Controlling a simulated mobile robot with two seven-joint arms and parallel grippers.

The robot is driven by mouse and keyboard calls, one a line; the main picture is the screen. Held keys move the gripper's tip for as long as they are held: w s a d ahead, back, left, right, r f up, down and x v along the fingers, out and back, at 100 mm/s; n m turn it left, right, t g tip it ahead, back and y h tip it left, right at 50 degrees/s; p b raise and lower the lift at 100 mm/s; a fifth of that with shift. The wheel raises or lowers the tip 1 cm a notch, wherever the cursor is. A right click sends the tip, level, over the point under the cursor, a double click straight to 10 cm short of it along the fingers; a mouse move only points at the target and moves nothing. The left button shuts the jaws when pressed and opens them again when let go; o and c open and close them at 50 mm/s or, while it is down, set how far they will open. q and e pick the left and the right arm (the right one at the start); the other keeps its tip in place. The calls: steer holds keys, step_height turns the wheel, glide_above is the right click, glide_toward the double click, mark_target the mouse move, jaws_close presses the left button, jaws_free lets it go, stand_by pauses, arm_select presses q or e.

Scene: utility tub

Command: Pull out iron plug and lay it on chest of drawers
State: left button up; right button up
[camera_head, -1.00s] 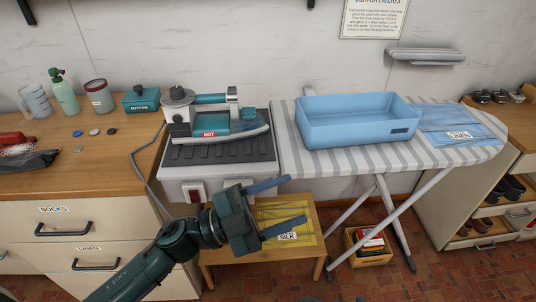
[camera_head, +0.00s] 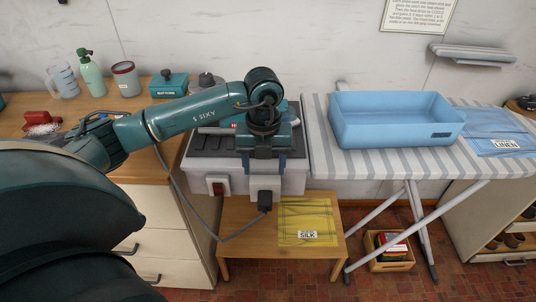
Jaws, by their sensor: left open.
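I cannot tell whether a finger touches the socket. The iron is mostly hidden behind my left arm. The chest of drawers (camera_head: 185,240) stands at the left, its wooden top partly covered by my arm. My right gripper is not in view.
A red switch (camera_head: 218,185) sits left of the socket. A yellow silk cloth (camera_head: 309,220) lies on a low wooden table below. A blue tub (camera_head: 393,120) stands on the ironing board at right. A button box (camera_head: 168,83), cup and bottles stand at the chest's back.

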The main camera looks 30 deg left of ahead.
mark_target(265, 195)
arm_select(q)
step_height(265, 195, down, 10)
steer(key=shift+f, duration=0.15)
steer(key=shift+c, duration=0.3)
steer(key=c, duration=1)
steer(key=shift+s+d+p, duration=0.15)
steer(key=shift+p, duration=0.2)
steer(key=shift+s+d+p, duration=0.4)
steer(key=shift+s+d, duration=0.1)
steer(key=shift+s, duration=0.25)
steer(key=shift+s+d, duration=0.1)
steer(key=shift+s, duration=0.15)
steer(key=shift+s+d+p, duration=0.4)
steer(key=shift+s+d, duration=0.05)
steer(key=shift+s, duration=0.25)
steer(key=shift+s, duration=0.1)
